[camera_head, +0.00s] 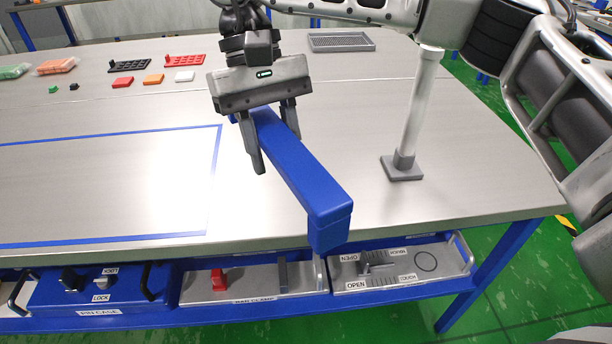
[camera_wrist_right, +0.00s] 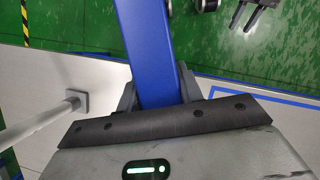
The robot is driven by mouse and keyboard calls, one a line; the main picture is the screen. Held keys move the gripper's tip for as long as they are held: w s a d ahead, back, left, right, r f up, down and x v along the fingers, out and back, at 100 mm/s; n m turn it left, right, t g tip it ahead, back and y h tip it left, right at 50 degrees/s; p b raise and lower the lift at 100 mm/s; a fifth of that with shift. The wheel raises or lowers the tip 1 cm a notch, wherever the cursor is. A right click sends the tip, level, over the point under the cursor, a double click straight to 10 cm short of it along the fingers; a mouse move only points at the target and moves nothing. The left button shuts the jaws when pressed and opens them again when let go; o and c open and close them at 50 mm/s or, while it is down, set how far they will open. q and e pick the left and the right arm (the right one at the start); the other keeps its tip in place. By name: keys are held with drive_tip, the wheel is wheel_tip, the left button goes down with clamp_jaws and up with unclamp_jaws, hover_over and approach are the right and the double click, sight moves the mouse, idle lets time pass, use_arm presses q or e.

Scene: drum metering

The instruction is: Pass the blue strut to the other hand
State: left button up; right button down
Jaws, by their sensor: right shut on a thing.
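The blue strut (camera_head: 308,185) is a long square bar held above the metal table. Its near end reaches past the table's front edge. My right gripper (camera_head: 276,150) is shut on the strut near its far end, with one finger on each side. In the right wrist view, the strut (camera_wrist_right: 148,50) runs from between the right fingers (camera_wrist_right: 157,90) up past the top edge. My left gripper (camera_wrist_right: 248,14) seems to be the dark pair of fingers at the top right of that view, spread apart and empty, away from the strut. It does not show in the head view.
A grey post on a square base (camera_head: 402,167) stands right of the strut. Blue tape (camera_head: 213,180) outlines an area at left. Small coloured blocks (camera_head: 153,79) and a grey tray (camera_head: 341,42) lie farther back. Labelled trays (camera_head: 400,268) sit below the front edge.

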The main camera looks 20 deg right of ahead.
use_arm(q)
drive_tip(key=shift+o, duration=1)
drive_tip(key=w+d+r+m+t+h, duration=0.1)
drive_tip(key=w+r+h, duration=0.2)
drive_tip(key=w+r, duration=0.65)
drive_tip(key=w+d+r+m+g+h, duration=0.1)
drive_tip(key=w+r+m+g+h, duration=0.25)
drive_tip(key=r, duration=0.95)
drive_tip(key=w+d+r+m+h, duration=0.15)
drive_tip(key=r+m+h, duration=0.35)
drive_tip(key=r, duration=0.9)
drive_tip(key=f+x, duration=0.1)
drive_tip(key=x, duration=1)
drive_tip(key=shift+w+y, duration=0.2)
drive_tip(key=shift+y, duration=0.15)
use_arm(e)
drive_tip(key=s+a+r+n+h, duration=0.2)
drive_tip(key=s+a+r+n, duration=0.1)
drive_tip(key=s+r+n, duration=0.1)
drive_tip(key=shift+a+r+n+t, duration=0.2)
drive_tip(key=shift+r+n+t, duration=0.2)
drive_tip(key=shift+r+n, duration=0.6)
use_arm(q)
drive_tip(key=shift+d+m, duration=0.1)
drive_tip(key=shift+m, duration=0.15)
use_arm(e)
drive_tip(key=shift+f, duration=0.1)
